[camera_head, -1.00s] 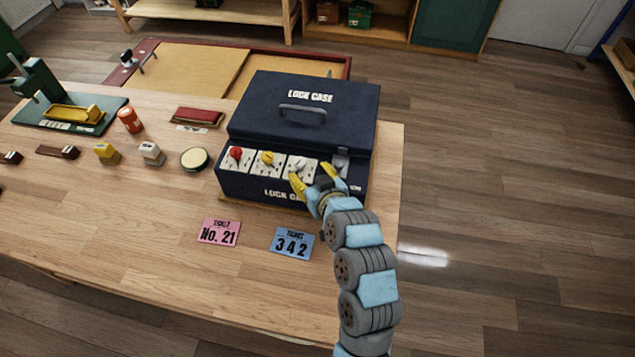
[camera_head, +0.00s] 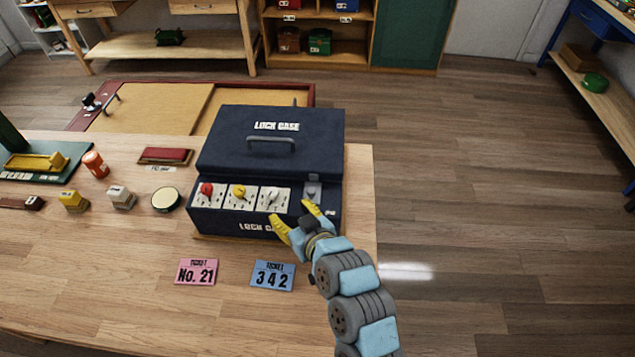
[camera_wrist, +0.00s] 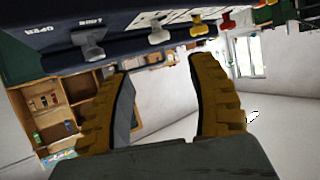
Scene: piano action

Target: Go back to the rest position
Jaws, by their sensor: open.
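My gripper (camera_head: 297,222) is open, with two yellow fingers parted and nothing between them. It is just in front of the lower right part of the dark blue lock case (camera_head: 218,160). In the wrist view the gripper (camera_wrist: 158,100) is also empty, with the case (camera_wrist: 60,45) above it. The case lid is down. Its front carries a red dial (camera_head: 206,189), a yellow dial (camera_head: 239,191), a white dial (camera_head: 271,197) and a grey latch (camera_head: 313,190). In the wrist view the latch (camera_wrist: 92,50) shows as a grey knob.
A pink ticket (camera_head: 197,272) and a blue ticket (camera_head: 273,276) lie on the wooden table (camera_head: 120,290) before the case. Stamps, a round tin (camera_head: 166,200) and a red ink pad (camera_head: 166,156) stand left. The floor (camera_head: 480,200) to the right is clear.

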